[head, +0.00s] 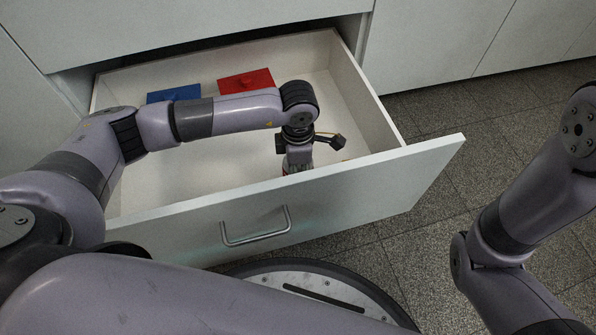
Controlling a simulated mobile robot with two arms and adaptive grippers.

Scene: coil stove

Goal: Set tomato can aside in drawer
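The drawer (350,189) is pulled open, with its handle (255,227) on the front panel. My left arm reaches over it from the left, and my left gripper (298,160) points down inside, close behind the front panel. The front panel hides the fingertips. A small reddish and dark patch (286,169) shows at the gripper's lower end, just above the panel's edge; it may be part of the tomato can, but too little shows to be sure. My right arm is at the right, outside the drawer, and its gripper is out of view.
A blue box (174,93) and a red box (246,81) lie at the back of the drawer. The drawer floor to the left of my gripper looks clear. White cabinet fronts (440,40) stand behind, and speckled floor tiles (440,115) lie to the right.

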